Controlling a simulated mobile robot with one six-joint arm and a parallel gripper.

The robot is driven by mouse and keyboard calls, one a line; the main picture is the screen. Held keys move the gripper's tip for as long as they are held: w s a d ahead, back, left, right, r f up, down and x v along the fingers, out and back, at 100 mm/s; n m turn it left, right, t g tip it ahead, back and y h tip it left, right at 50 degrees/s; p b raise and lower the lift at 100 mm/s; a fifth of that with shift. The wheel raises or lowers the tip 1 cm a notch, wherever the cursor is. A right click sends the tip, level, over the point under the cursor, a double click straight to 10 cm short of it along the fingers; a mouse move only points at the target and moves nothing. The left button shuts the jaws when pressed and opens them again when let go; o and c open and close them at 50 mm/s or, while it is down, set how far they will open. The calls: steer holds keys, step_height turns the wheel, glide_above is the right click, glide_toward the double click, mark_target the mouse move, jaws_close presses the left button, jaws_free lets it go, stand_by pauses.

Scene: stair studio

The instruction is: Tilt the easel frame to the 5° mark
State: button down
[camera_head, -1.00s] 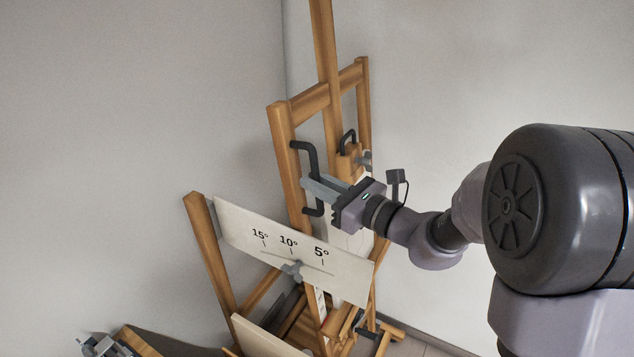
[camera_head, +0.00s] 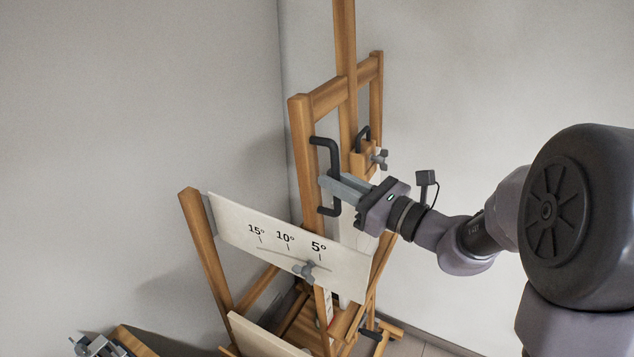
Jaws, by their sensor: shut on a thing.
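The wooden easel frame (camera_head: 302,150) stands tilted near the room corner, with a black bar handle (camera_head: 333,152) on its side post. My gripper (camera_head: 332,190) is shut on this handle at its lower part; the exact finger contact is small to see. A pale scale board (camera_head: 225,222) below carries the marks 15°, 10° and 5° (camera_head: 319,247). A grey knob (camera_head: 305,270) sits at the board's slot, just below and slightly left of the 5° mark.
A second black handle (camera_head: 362,137) and a grey star knob (camera_head: 380,158) sit on the easel's middle mast. A wooden post (camera_head: 205,250) holds the board's left end. A wooden surface with a metal clamp (camera_head: 98,345) is at the lower left.

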steer(key=shift+s+d, duration=0.35)
steer(key=shift+d, duration=0.2)
steer(key=c, duration=1.4)
jaws_free()
steer(key=v, duration=1.7)
steer(key=shift+d, duration=0.15)
steer(key=shift+s+f, duration=0.1)
steer(key=shift+f, duration=0.05)
